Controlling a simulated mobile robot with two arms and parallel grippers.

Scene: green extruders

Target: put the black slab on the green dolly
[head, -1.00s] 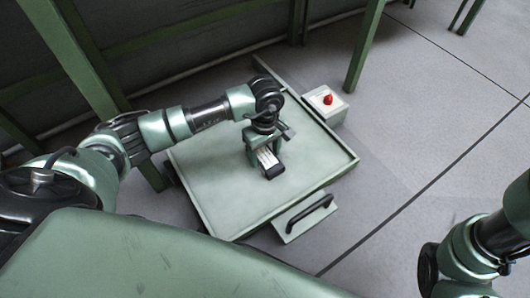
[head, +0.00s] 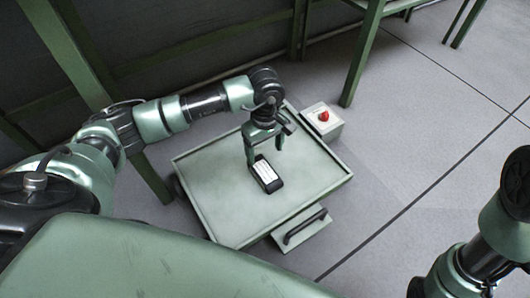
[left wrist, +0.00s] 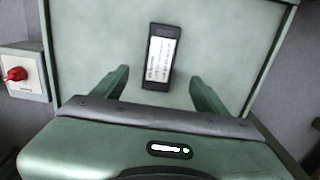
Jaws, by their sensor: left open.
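The black slab (head: 266,174), with a white printed label on top, lies flat on the pale green top of the dolly (head: 222,210). In the left wrist view the slab (left wrist: 161,80) lies between and beyond my two fingertips, on the bare dolly top (left wrist: 90,40). My left gripper (head: 264,160) is open above the dolly, with its fingers apart and clear of the slab in the wrist view. Of my right arm only links show at the lower right; its gripper is out of frame.
Green frame legs (head: 362,50) stand behind. The grey floor to the right is clear.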

